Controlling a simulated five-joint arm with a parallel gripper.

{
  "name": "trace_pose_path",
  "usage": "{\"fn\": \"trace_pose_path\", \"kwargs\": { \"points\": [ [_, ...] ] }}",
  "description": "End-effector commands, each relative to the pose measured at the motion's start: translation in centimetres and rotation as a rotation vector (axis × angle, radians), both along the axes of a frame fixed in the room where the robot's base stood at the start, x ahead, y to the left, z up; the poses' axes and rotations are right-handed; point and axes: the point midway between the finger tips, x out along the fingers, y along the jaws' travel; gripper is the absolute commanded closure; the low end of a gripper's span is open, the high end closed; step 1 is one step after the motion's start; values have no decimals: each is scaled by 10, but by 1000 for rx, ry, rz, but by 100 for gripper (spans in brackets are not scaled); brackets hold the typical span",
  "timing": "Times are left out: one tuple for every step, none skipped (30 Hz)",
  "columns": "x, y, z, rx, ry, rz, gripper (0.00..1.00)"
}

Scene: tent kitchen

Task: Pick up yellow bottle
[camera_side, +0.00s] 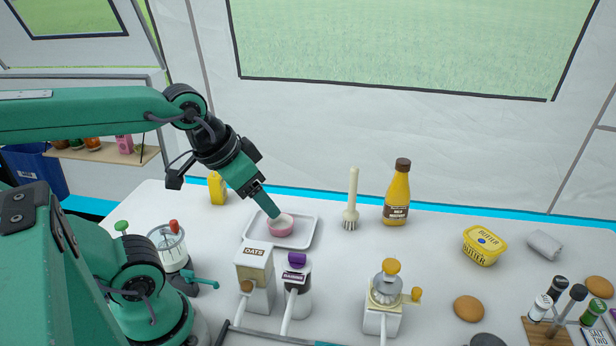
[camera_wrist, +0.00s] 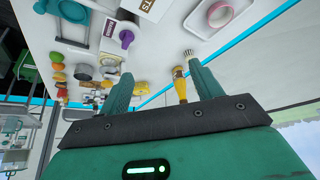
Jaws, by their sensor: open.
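The yellow bottle (camera_side: 397,198) has a brown cap and a dark label. It stands upright on the far side of the table, right of the middle in the side view. In the wrist view the yellow bottle (camera_wrist: 180,88) appears between my fingers but beyond them, not touching. My gripper (camera_side: 272,212) points down and right over the tray, well left of the bottle in the side view. My gripper (camera_wrist: 161,69) is open and empty in the wrist view, with both fingers showing.
A white tray (camera_side: 250,240) with a pink bowl (camera_side: 280,226) lies under my gripper. An upright pale brush (camera_side: 351,200) stands just left of the bottle. An oats dispenser (camera_side: 255,278) and a butter tub (camera_side: 484,246) stand nearby.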

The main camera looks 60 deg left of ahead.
Motion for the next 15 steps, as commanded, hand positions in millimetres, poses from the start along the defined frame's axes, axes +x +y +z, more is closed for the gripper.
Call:
{"fn": "trace_pose_path", "kwargs": {
  "points": [
    [0, 0, 0, 0, 0, 0, 35],
    [0, 0, 0, 0, 0, 0, 35],
    [0, 0, 0, 0, 0, 0, 35],
    [0, 0, 0, 0, 0, 0, 35],
    [0, 0, 0, 0, 0, 0, 35],
    [0, 0, 0, 0, 0, 0, 35],
    [0, 0, 0, 0, 0, 0, 35],
    [0, 0, 0, 0, 0, 0, 35],
    [1, 0, 1, 0, 1, 0, 35],
    [2, 0, 2, 0, 1, 0, 35],
    [3, 0, 3, 0, 2, -1, 35],
    [4, 0, 5, 1, 3, -2, 35],
    [6, 0, 6, 1, 6, -2, 35],
    [8, 0, 8, 2, 9, -2, 35],
    [11, 0, 11, 3, 12, -3, 35]
  ]
}}
